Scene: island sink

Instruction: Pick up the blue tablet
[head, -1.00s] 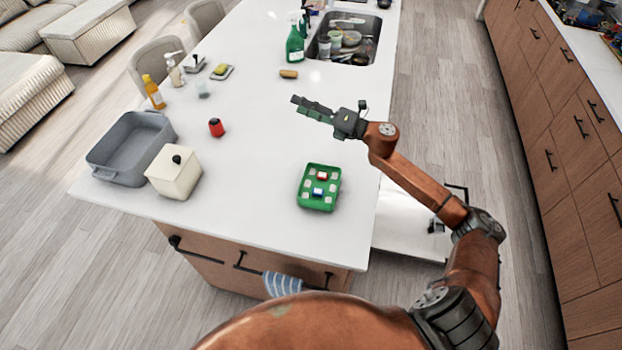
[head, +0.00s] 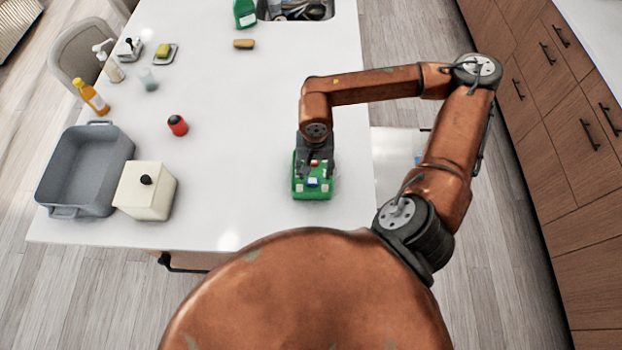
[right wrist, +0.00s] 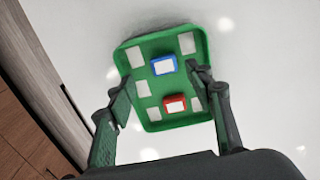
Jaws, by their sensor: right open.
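The blue tablet (head: 313,182) is a small block with a white top, lying in the green tray (head: 312,195). It also shows in the right wrist view (right wrist: 164,66). A similar red tablet (right wrist: 175,104) lies in the same tray. My right gripper (head: 315,172) is above the tray and points down, its fingers open and empty. In the right wrist view its fingers (right wrist: 150,88) stand apart, with the red tablet nearer to the palm and the blue one toward the fingertips. The gripper partly hides the tray's far part in the head view. My left gripper is out of view.
A grey basin (head: 85,165) and a cream box (head: 146,192) with a dark knob stand at the left of the white island. A red container (head: 177,125) and an orange bottle (head: 91,97) are behind them. The sink (head: 295,10) is at the back. The counter around the tray is clear.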

